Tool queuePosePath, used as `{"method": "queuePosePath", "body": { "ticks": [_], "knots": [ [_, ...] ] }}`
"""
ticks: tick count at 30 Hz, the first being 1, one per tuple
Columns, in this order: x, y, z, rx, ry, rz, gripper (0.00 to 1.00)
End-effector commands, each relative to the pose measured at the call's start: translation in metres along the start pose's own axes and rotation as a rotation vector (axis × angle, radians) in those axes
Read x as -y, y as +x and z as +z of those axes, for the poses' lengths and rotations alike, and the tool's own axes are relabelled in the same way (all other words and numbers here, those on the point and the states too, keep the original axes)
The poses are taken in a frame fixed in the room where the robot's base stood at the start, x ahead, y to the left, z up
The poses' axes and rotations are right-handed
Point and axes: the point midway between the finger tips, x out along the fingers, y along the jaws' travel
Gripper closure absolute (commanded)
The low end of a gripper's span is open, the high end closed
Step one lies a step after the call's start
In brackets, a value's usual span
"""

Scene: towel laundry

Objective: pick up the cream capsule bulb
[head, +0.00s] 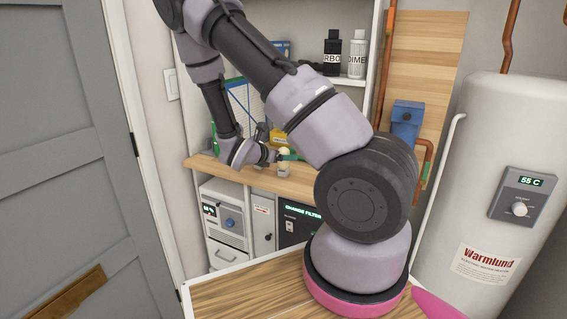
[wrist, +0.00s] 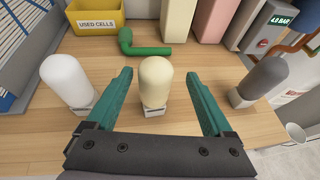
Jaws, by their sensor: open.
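The cream capsule bulb (wrist: 155,82) stands upright on a small pale base on the wooden counter (wrist: 140,128) in the wrist view. My gripper (wrist: 159,78) is open, with one green finger on each side of the bulb and gaps on both sides. A white capsule bulb (wrist: 66,80) stands to the left and a grey one (wrist: 262,82) to the right.
A green elbow pipe (wrist: 143,46) lies just behind the cream bulb. A yellow bin (wrist: 96,18) labelled "USED CELLS" is behind left. Cream (wrist: 177,18) and pink (wrist: 212,16) blocks stand behind. A blue-and-white filter (wrist: 22,45) is at the left edge.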

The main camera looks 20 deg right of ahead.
Motion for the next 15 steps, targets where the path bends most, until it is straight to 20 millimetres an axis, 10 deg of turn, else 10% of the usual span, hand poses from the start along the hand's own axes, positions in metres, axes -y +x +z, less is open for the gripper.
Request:
{"method": "queuePosePath", "body": {
  "ticks": [15],
  "knots": [
    [-0.006, 0.046, -0.002, -0.001, 0.002, -0.001, 0.14]
  ]
}}
